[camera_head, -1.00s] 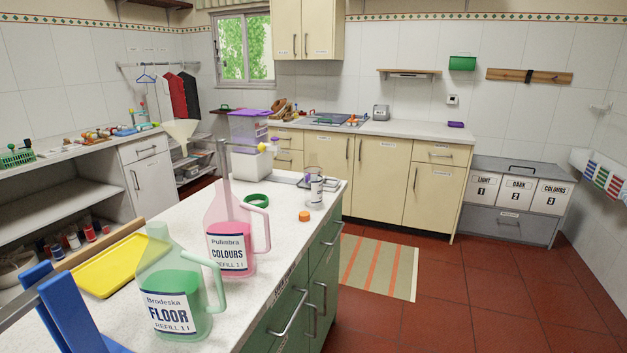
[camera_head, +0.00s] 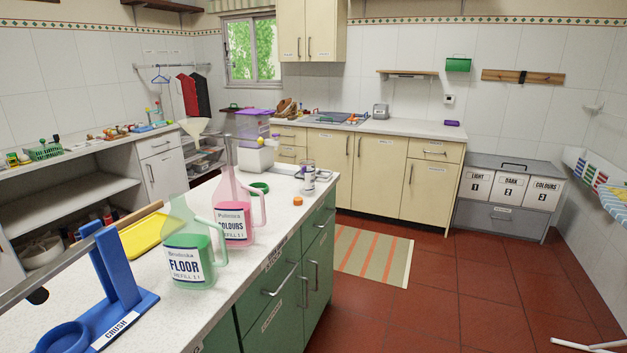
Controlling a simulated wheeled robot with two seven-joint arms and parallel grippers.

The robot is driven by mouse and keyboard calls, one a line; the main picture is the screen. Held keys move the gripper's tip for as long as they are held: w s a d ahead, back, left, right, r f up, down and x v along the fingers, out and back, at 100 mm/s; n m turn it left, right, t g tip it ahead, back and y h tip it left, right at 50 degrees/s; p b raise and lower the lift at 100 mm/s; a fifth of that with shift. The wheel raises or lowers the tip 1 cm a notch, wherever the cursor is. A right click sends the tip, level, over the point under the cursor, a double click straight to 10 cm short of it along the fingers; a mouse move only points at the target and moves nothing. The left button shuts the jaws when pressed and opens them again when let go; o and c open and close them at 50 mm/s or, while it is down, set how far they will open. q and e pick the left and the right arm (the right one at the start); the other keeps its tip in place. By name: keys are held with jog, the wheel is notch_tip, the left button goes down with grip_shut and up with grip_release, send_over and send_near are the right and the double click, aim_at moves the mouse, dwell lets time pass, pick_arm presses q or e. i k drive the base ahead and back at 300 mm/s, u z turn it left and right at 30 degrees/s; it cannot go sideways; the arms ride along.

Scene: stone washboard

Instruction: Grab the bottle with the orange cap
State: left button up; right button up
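No bottle wearing an orange cap can be made out for certain. A small orange cap-like disc (camera_head: 297,201) lies on the island worktop near its right edge. A small pale bottle or jar (camera_head: 309,178) stands just behind it, with its top hard to make out. Neither of my grippers is in view.
A blue crusher stand (camera_head: 117,268) with a long grey bar fills the near left of the island worktop (camera_head: 215,320). A yellow tray (camera_head: 150,236) lies beside the jugs. Red floor (camera_head: 440,290) is open to the right. White rods (camera_head: 590,345) show at the lower right.

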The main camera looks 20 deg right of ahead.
aim_at(307, 167)
jog(key=z, duration=2.2)
jog(key=i, duration=3.55)
jog(key=u, duration=2.45)
